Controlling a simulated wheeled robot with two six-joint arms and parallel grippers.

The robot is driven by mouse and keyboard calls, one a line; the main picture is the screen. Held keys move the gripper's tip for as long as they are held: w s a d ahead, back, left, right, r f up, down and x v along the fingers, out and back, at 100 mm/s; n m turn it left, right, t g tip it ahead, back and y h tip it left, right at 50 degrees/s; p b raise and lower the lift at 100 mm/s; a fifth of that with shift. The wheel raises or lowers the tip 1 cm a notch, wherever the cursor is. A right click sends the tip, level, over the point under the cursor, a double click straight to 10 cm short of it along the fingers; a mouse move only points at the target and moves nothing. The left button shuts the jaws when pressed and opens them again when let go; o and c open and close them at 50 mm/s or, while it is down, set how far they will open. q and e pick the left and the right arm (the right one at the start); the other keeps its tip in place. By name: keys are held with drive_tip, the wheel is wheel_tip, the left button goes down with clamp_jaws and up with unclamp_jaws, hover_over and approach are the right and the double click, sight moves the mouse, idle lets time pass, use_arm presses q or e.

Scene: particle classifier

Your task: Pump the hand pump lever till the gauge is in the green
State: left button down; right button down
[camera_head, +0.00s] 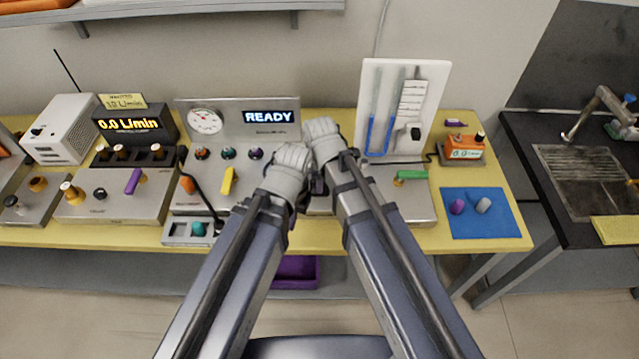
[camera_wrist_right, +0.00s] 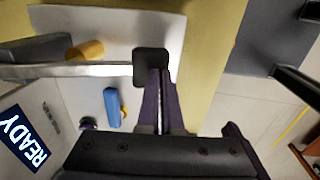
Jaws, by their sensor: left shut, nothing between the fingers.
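The pressure gauge (camera_head: 205,121) is a round white dial on the grey back panel in the head view; its needle is too small to read. My left gripper (camera_head: 294,152) is shut and empty in front of that panel. My right gripper (camera_head: 320,128) is just above and right of it. In the right wrist view, the right gripper's fingers (camera_wrist_right: 160,95) are close together, with tips against a black block (camera_wrist_right: 150,62) at the end of a pale metal lever bar (camera_wrist_right: 70,70). In the head view my grippers and arms hide the lever.
A lit READY display (camera_head: 269,117) is right of the gauge. A white board (camera_head: 435,80) with blue tubing stands to the right. Instruments with colored knobs fill the left of the yellow bench (camera_head: 350,238). A blue mat (camera_head: 500,226) holds two small pieces. A sink counter stands at far right.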

wheel_tip(320, 180, up, 7)
drive_tip(key=s+p, duration=0.1)
drive_tip(key=p, duration=0.5)
drive_tip(key=shift+s+r, duration=0.15)
drive_tip(key=shift+s, duration=0.15)
drive_tip(key=shift+w+p, duration=0.1)
drive_tip(key=shift+p, duration=0.2)
idle(0.8)
wheel_tip(320, 180, up, 14)
drive_tip(key=w+g+p, duration=0.1)
drive_tip(key=w+p, duration=0.1)
drive_tip(key=p, duration=1.2)
drive_tip(key=shift+w+g, duration=0.4)
wheel_tip(320, 180, down, 14)
drive_tip(key=b, duration=1.4)
drive_tip(key=shift+s, duration=0.2)
